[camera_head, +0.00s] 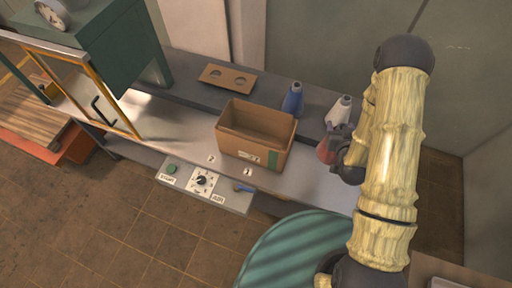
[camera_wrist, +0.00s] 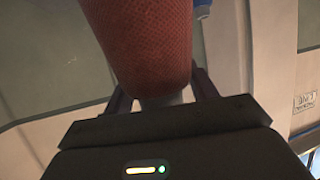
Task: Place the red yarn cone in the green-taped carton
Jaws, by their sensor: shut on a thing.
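The red yarn cone (camera_head: 326,150) shows in the head view just right of the carton, partly hidden by my gripper (camera_head: 346,158). In the wrist view the red cone (camera_wrist: 142,45) fills the upper middle, between the two fingers of my gripper (camera_wrist: 165,90), which is shut on it. The open brown carton (camera_head: 240,142) stands on the grey bench, with a green tape strip on its front right corner. What is inside the carton is hard to see; no yarn shows in it.
A blue cone (camera_head: 293,100) stands behind the carton's right corner. A pale grey cone (camera_head: 339,110) stands behind my gripper. A control panel (camera_head: 204,186) juts from the bench front.

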